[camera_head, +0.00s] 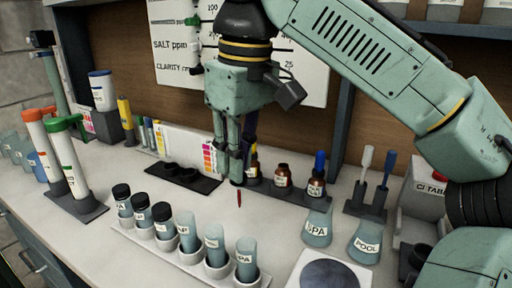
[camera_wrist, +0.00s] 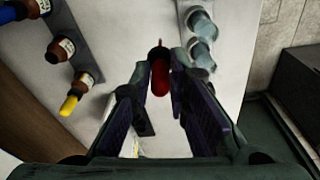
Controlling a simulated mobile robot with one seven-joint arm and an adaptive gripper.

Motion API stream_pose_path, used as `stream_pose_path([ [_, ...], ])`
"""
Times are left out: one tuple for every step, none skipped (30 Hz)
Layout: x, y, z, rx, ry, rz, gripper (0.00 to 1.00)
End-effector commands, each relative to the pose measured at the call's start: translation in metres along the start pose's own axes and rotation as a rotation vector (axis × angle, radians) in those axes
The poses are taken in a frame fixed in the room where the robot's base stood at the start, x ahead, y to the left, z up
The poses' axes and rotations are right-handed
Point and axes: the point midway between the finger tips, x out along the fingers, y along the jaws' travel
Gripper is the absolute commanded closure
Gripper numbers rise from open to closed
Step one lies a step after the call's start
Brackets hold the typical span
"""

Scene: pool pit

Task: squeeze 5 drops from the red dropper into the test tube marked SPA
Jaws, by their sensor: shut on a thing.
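My gripper (camera_head: 237,168) points down above the middle of the counter, shut on the red dropper. In the head view a thin red part of the dropper (camera_head: 239,198) shows below the fingers. In the wrist view the red dropper (camera_wrist: 160,78) shows between my gripper's fingers (camera_wrist: 158,92), its thin tip beyond them. A test tube with a label that seems to read SPA (camera_head: 246,258) stands at the near right end of the white rack (camera_head: 185,262). The dropper is apart from it, farther back. Labels on some other tubes are partly unreadable.
Several other tubes, some black-capped (camera_head: 122,200), share the rack. Beakers marked SPA (camera_head: 317,228) and POOL (camera_head: 366,240) stand to the right. Brown bottles (camera_head: 283,178) stand behind, and tall white tubes (camera_head: 70,160) at left. Bare counter lies between gripper and rack.

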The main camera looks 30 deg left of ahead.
Motion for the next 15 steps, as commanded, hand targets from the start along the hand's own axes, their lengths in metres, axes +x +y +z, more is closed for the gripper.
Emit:
stream_pose_path([
  [0.001, -0.0053, 0.0011, -0.001, -0.001, 0.0, 0.9],
  [0.0008, -0.0077, 0.0016, -0.002, -0.001, 0.0, 0.9],
  [0.0005, -0.0101, 0.0021, -0.002, -0.001, 0.0, 0.9],
  [0.0003, -0.0115, 0.0024, -0.001, 0.0, 0.0, 0.9],
  [0.0001, -0.0125, 0.0026, 0.0, 0.0, 0.001, 0.9],
  [-0.0001, -0.0135, 0.0027, 0.0, 0.0, 0.0, 0.9],
  [-0.0003, -0.0139, 0.0028, 0.0, 0.0, 0.0, 0.9],
  [-0.0004, -0.0142, 0.0029, 0.0, 0.0, 0.0, 0.9],
  [-0.0004, -0.0143, 0.0029, 0.0, 0.0, 0.0, 0.9],
  [-0.0005, -0.0143, 0.0029, 0.0, 0.0, 0.0, 0.9],
  [-0.0005, -0.0142, 0.0029, 0.0, 0.0, 0.0, 0.9],
  [-0.0005, -0.0141, 0.0028, 0.0, 0.0, 0.0, 0.9],
  [-0.0005, -0.0141, 0.0028, 0.0, 0.0, 0.0, 0.9],
  [-0.0005, -0.0141, 0.0028, 0.0, 0.0, 0.0, 0.9],
  [-0.0006, -0.014, 0.0028, 0.0, 0.0, 0.0, 0.9],
])
